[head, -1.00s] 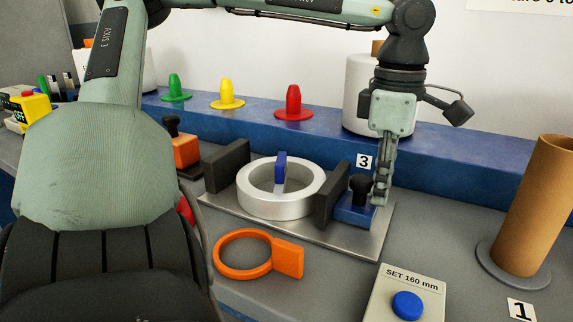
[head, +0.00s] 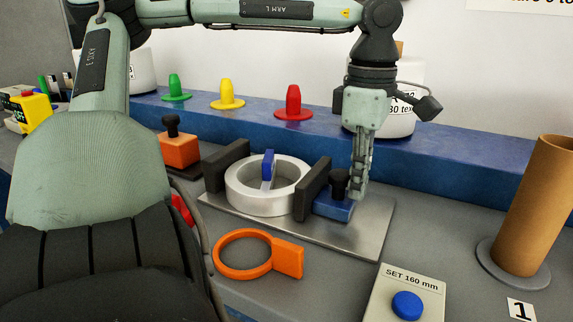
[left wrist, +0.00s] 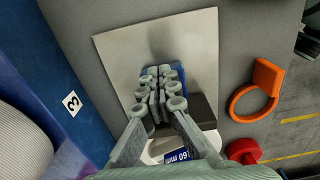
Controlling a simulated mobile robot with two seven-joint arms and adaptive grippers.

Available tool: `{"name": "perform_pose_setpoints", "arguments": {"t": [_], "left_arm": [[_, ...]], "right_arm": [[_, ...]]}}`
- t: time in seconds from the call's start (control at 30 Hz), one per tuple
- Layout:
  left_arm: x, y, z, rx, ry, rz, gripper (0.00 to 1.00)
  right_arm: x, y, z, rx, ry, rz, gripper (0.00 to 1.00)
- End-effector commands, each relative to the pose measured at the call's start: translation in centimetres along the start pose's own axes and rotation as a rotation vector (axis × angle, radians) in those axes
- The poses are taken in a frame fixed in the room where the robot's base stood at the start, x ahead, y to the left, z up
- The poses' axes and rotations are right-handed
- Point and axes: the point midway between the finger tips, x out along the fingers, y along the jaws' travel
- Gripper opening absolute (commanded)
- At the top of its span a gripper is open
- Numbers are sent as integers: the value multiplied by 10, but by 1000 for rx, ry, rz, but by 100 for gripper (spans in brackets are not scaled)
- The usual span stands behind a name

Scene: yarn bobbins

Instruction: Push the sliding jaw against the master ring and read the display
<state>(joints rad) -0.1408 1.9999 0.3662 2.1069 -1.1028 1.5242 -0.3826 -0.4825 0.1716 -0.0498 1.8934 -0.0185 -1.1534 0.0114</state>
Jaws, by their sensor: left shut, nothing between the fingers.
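The master ring (head: 236,198), silver with a blue tag (head: 268,163), lies on the metal plate (head: 364,231) between the dark fixed jaw (head: 226,164) and the dark sliding jaw (head: 312,188). I see no clear gap between ring and either jaw; exact contact is hard to tell. The sliding jaw has a blue block (head: 331,207) and a black knob (head: 339,183). My left gripper (head: 360,194) is shut and empty, its fingertips low at the right side of the block. In the left wrist view its fingers (left wrist: 160,78) hide most of the block. My right gripper is not seen.
An orange ring with a tab (head: 243,255) and a "SET 160 mm" box with a blue button (head: 407,305) lie in front. A cardboard tube (head: 535,215) stands at right. An orange block with a knob (head: 180,150) is behind left. The plate's right part is clear.

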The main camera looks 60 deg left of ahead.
Motion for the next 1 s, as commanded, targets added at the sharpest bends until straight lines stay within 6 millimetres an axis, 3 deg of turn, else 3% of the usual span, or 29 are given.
{"name": "perform_pose_setpoints", "arguments": {"t": [0.63, 1.0], "left_arm": [[0, 0, -2, -1, 6, 0, 0], [0, 0, 25, -1, 2, 0, 0]], "right_arm": [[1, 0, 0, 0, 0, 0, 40], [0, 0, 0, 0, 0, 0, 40]]}}
